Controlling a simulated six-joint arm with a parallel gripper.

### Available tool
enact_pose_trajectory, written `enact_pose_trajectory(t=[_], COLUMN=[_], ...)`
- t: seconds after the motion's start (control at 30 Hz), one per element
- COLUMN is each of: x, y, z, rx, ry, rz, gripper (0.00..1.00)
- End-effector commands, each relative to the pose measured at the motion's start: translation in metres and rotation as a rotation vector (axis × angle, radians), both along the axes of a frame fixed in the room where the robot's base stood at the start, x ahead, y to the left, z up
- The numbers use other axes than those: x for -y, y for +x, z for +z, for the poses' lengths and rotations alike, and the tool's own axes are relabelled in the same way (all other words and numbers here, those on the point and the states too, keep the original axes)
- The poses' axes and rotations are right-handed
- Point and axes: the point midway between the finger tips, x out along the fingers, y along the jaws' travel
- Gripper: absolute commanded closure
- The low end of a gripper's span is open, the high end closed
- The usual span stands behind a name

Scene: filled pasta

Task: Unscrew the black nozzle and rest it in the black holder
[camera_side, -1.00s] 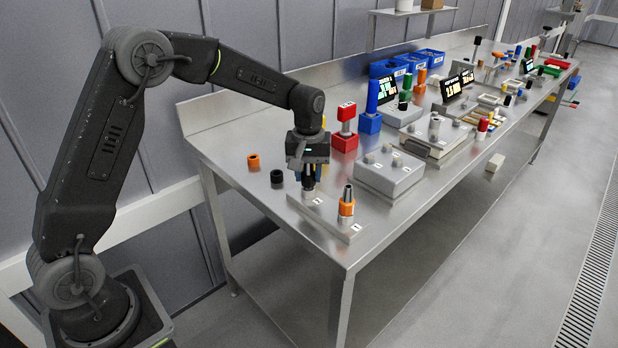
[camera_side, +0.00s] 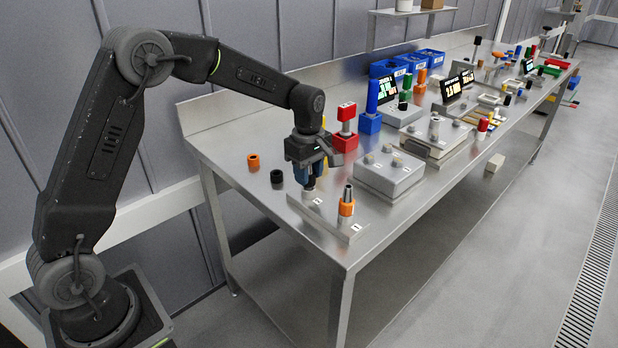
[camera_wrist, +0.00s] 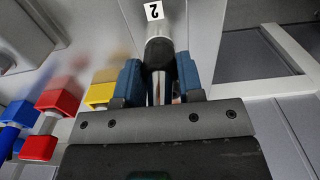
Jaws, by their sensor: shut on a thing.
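My gripper (camera_side: 308,178) is over the left end of a low grey metal plate (camera_side: 327,221) on the steel table. In the wrist view its two blue fingers (camera_wrist: 160,78) are shut on a dark cylindrical piece (camera_wrist: 160,52), which appears to be the black nozzle. A metal shaft shows between the fingers. In the side view the fingers mostly hide the nozzle, so its thread cannot be seen. The black holder (camera_side: 277,177) is a short dark ring on the table, left of the plate, apart from my gripper.
An orange holder (camera_side: 253,162) stands behind the black one. An orange-based nozzle (camera_side: 346,204) with a metal tip stands upright at the plate's right end. A grey box (camera_side: 390,177), red block (camera_side: 346,142) and blue block (camera_side: 369,123) are to the right. Bare table lies around the holders.

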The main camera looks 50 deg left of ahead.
Motion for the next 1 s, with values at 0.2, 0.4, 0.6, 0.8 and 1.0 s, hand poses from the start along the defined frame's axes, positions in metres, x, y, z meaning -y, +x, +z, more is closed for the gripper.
enact_pose_trajectory(t=[0.2,0.4,0.6,0.8,1.0], x=[0.000,0.000,0.000,0.000,0.000], y=[0.000,0.000,0.001,0.001,0.001], z=[0.001,0.003,0.030,0.071,0.108], rx=[0.001,0.002,0.005,0.006,0.005], ry=[0.000,0.000,0.000,0.000,0.000], rz=[0.305,0.371,0.368,0.367,0.367], gripper=[0.94,0.94,0.94,0.94,0.94])
